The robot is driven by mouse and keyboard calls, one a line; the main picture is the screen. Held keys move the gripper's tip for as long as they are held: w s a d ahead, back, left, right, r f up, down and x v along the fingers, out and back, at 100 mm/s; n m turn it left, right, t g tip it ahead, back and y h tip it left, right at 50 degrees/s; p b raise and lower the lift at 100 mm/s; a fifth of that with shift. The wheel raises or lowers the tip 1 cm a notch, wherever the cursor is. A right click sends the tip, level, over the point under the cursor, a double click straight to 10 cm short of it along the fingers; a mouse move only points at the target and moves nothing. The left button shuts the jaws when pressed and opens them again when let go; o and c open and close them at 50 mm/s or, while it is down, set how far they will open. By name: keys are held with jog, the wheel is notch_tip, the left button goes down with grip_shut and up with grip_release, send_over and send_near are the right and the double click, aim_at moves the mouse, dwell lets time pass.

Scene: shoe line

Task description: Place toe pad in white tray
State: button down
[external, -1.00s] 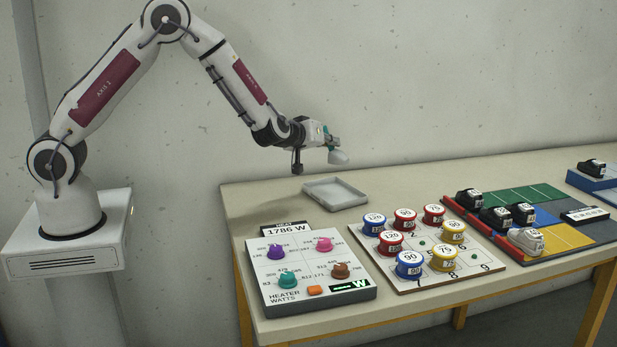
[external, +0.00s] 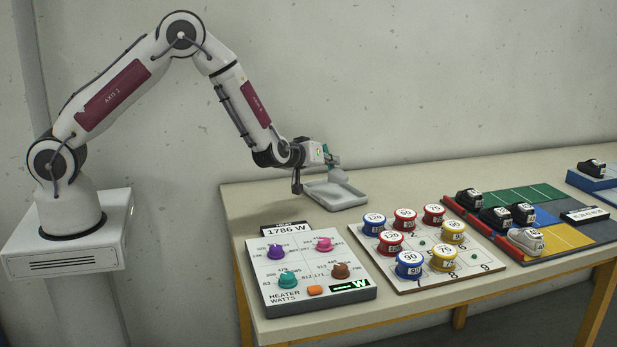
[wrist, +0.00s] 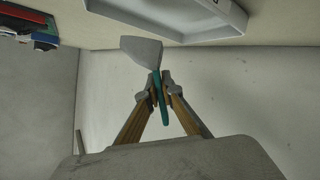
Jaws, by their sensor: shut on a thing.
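The toe pad is a pale grey, flared piece on a teal handle. It shows in the wrist view (wrist: 140,49) and in the external view (external: 338,175). My gripper (wrist: 160,82) is shut on the teal handle, and the pad sticks out beyond the fingertips. In the external view my gripper (external: 331,159) is low over the back of the white tray (external: 345,203). The pad appears just above the tray; I cannot tell whether it touches. The tray looks empty, and part of it also shows at the top of the wrist view (wrist: 205,31).
A heater panel (external: 312,268) with coloured knobs stands in front of the tray. A board (external: 408,285) of numbered red, blue and yellow spools is to the right. Further right, small shoes stand on a coloured mat (external: 565,238). The wall is close behind the table.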

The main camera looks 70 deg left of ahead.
jog(key=shift+f, duration=0.45)
jog(key=shift+f, duration=1.9)
jog(key=shift+f, duration=0.15)
jog(key=c, duration=2.2)
grip_release()
jog(key=shift+c, duration=0.2)
jog(key=shift+r, duration=0.2)
jog(key=v, duration=1.2)
